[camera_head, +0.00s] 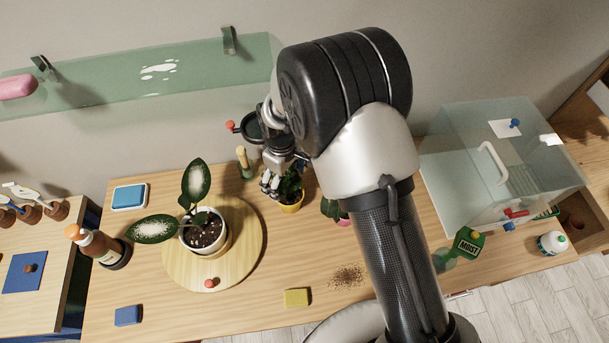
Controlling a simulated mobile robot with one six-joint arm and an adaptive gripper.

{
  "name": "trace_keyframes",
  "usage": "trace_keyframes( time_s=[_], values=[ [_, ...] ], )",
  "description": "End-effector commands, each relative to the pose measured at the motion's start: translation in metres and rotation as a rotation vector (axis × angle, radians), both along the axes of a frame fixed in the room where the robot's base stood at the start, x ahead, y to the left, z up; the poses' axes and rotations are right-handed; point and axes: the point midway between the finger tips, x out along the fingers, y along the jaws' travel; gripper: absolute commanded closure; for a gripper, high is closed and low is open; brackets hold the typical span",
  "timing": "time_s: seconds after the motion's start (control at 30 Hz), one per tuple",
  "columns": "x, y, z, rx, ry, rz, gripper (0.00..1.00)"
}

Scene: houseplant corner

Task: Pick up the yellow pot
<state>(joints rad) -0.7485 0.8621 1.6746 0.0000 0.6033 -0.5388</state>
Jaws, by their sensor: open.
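The yellow pot (292,207) stands on the wooden table, right of the round wooden board, with a dark green leafy plant in it. My gripper (268,189) hangs from the arm just above and left of the pot, over its plant. Its jaws are open. Part of the plant and the back of the pot are hidden behind the gripper. I cannot tell whether the fingers touch the leaves.
A white pot (205,238) with large variegated leaves stands on the round board (250,262) at left. Another small plant (330,208) is close on the right, partly behind my arm. A yellow sponge (297,297) lies in front. A glass case (500,160) stands at right.

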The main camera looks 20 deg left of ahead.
Motion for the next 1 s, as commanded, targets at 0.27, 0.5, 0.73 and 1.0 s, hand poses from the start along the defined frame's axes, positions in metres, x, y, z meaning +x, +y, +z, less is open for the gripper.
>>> trace_keyframes(
  time_s=[0.27,0.5,0.73,1.0],
  values=[
    [-0.002,-0.001,-0.048,-0.004,0.004,0.004,0.15],
    [0.0,-0.001,-0.069,-0.002,0.002,0.002,0.15],
    [0.0,-0.008,-0.099,-0.003,0.003,0.001,0.15],
    [0.001,-0.008,-0.121,-0.001,0.0,0.002,0.15]
  ],
)
